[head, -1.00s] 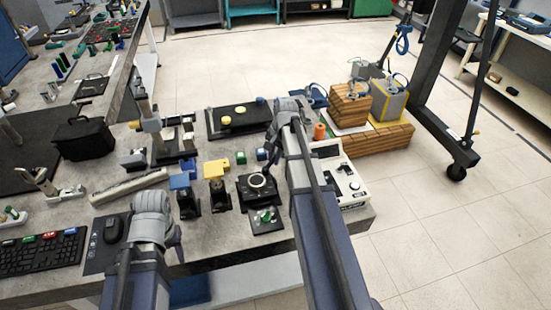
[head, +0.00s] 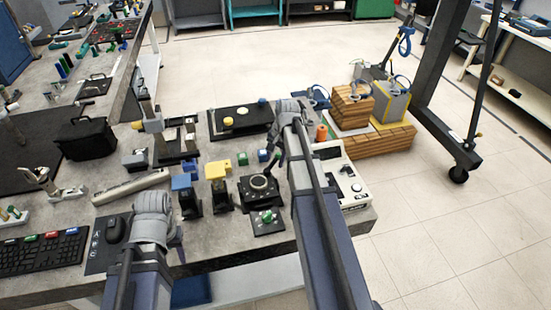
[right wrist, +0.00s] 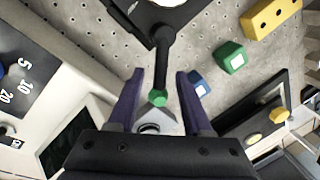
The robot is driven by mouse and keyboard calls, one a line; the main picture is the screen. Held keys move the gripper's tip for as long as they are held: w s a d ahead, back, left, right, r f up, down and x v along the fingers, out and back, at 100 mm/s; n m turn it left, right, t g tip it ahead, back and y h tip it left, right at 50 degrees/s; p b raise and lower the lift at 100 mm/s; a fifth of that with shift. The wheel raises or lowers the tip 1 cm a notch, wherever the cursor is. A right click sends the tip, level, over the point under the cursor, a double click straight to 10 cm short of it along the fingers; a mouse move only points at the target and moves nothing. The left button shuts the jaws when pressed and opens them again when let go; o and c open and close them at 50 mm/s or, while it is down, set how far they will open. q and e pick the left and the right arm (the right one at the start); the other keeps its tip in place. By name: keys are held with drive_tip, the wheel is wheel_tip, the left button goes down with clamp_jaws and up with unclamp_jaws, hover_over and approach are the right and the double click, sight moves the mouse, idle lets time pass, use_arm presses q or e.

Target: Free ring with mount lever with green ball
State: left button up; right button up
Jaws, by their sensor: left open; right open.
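A black mount (head: 246,196) carries a pale ring (head: 259,183) near the table's front edge. In the right wrist view, the mount is cut off at the top (right wrist: 122,12), and its black lever (right wrist: 162,55) reaches toward me, ending in a green ball (right wrist: 157,98). My right gripper (right wrist: 158,92) is open, with the green ball between its two fingers and a visible gap on each side. In the head view the right gripper (head: 276,155) hangs just behind the mount and hides the lever. My left gripper (head: 178,245) is open and empty at the front edge.
Blue (head: 184,182) and yellow (head: 217,170) blocks on black stands sit left of the mount. A white device with a dial (head: 350,184) stands close on the right. A green cube (right wrist: 230,57) lies beyond my fingers.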

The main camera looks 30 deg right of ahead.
drive_tip(key=shift+r, duration=0.1)
wheel_tip(320, 180, up, 8)
drive_tip(key=s+p, duration=0.1)
drive_tip(key=p, duration=0.6)
drive_tip(key=shift+s+d+f+p, duration=0.15)
drive_tip(key=shift+d+f+p, duration=0.1)
drive_tip(key=shift+d+p, duration=0.15)
drive_tip(key=s+a+n, duration=0.1)
drive_tip(key=a, duration=0.2)
drive_tip(key=s+a+n, duration=0.2)
drive_tip(key=a, duration=0.1)
drive_tip(key=s+a+n, duration=0.1)
drive_tip(key=s+a, duration=0.1)
drive_tip(key=a, duration=0.1)
drive_tip(key=shift+a+f+n, duration=0.15)
drive_tip(key=shift+a+n, duration=0.2)
drive_tip(key=shift+n, duration=0.05)
drive_tip(key=s+a+n+g+h, duration=0.1)
drive_tip(key=s+a+n, duration=0.4)
drive_tip(key=a, duration=0.5)
drive_tip(key=s+a+n+g+h, duration=0.1)
drive_tip(key=s+a+n, duration=0.5)
drive_tip(key=s+a, duration=0.2)
drive_tip(key=a, duration=0.2)
drive_tip(key=shift+s+a, duration=0.25)
drive_tip(key=shift+a, duration=0.1)
